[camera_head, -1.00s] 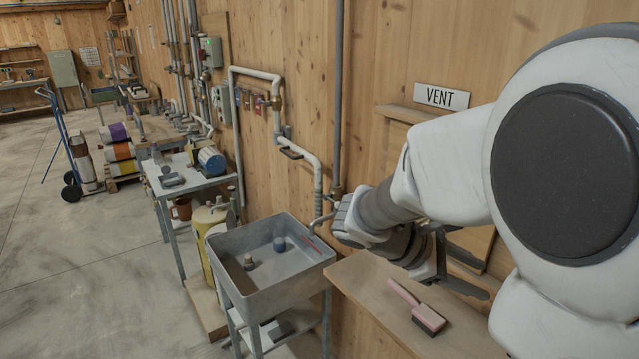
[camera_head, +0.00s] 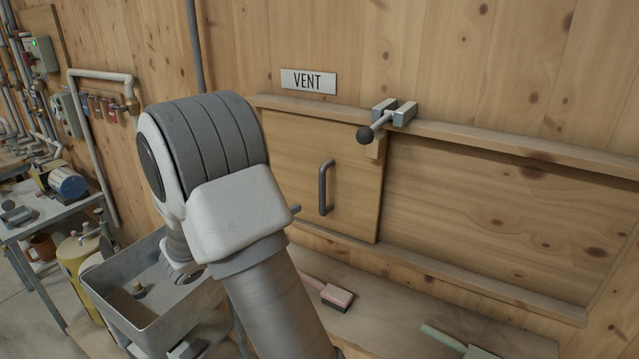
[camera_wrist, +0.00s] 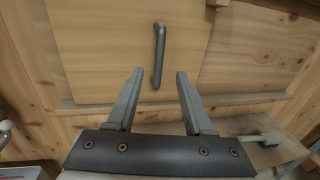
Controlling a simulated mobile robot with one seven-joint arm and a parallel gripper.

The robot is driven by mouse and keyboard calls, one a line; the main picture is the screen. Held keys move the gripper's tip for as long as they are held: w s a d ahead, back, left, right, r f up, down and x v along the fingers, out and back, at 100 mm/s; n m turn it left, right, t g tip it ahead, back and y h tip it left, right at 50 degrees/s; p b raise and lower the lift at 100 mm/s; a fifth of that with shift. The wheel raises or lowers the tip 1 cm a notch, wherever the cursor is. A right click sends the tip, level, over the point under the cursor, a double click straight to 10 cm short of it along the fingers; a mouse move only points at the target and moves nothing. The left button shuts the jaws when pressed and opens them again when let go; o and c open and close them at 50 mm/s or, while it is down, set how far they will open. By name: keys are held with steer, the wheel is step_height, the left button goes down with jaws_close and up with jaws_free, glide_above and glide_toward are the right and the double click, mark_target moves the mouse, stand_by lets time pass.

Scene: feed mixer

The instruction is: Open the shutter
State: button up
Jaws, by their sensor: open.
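The shutter (camera_head: 290,150) is a pale wooden panel set between two wooden rails, under a VENT sign (camera_head: 308,81). It covers the left part of the framed area. Its grey vertical bar handle (camera_head: 325,188) is near its right side. A metal latch (camera_head: 393,113) with a black ball knob sits on the upper rail at the shutter's top right corner. In the wrist view my gripper (camera_wrist: 159,72) is open and empty. The handle (camera_wrist: 158,55) appears between and beyond its fingertips, apart from them. In the head view my arm hides most of the gripper.
A wooden shelf (camera_head: 390,325) below the shutter holds a pink brush (camera_head: 328,292) and a green brush (camera_head: 455,340). A grey sink (camera_head: 150,310) stands to the left, partly behind my arm. The framed area right of the shutter is clear.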

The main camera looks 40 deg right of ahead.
mark_target(320, 187)
steer(key=w+d, duration=0.1)
steer(key=d, duration=0.3)
steer(key=d+p, duration=0.1)
steer(key=d, duration=0.3)
steer(key=w+d+p, duration=0.1)
steer(key=d, duration=0.4)
steer(key=shift+w, duration=0.3)
jaws_close()
stand_by(0.7)
